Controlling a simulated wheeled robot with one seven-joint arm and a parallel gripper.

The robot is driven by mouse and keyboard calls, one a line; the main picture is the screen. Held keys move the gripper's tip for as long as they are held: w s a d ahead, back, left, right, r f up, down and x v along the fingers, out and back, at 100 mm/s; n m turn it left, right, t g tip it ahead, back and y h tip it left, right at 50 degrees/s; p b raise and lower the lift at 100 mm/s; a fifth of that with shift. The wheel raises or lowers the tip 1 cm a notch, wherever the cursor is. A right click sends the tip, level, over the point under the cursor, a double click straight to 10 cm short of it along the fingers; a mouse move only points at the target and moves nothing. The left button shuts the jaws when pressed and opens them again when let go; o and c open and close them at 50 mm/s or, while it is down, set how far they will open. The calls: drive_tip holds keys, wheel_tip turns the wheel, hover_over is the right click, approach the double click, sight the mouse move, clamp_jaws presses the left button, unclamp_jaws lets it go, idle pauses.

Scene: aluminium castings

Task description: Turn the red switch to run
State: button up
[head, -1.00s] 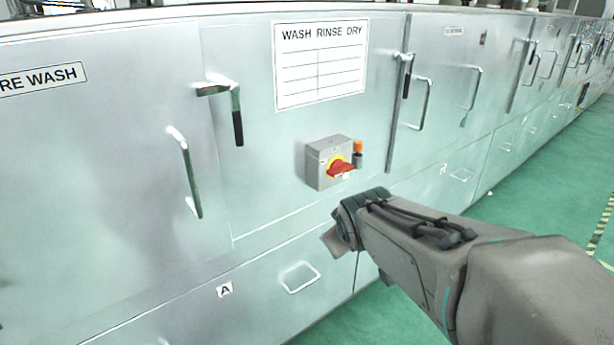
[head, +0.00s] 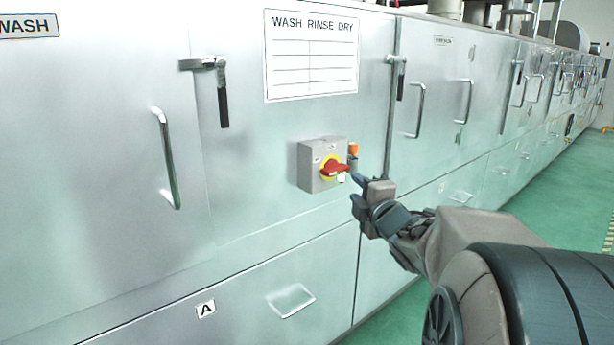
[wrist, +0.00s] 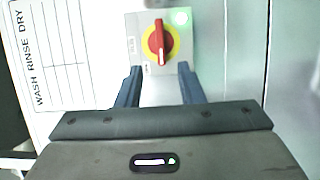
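The red switch (head: 333,169) is a red knob on a yellow disc, on a grey box (head: 312,166) fixed to the steel machine front. In the wrist view the red switch (wrist: 160,42) lies ahead of my gripper (wrist: 160,82), about midway between the two finger lines. The fingers are apart with nothing between them. In the head view my gripper (head: 352,190) is just right of and slightly below the switch, pointing at the box. The labels beside the knob are too small to read.
Door handles (head: 166,160) and latches (head: 222,92) stick out of the panels. A WASH RINSE DRY sign (head: 311,55) is above. Green floor (head: 540,200) is clear at the right.

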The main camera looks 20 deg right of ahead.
sight(339, 172)
drive_tip(key=w, duration=1.1)
drive_tip(key=shift+d, duration=0.25)
clamp_jaws()
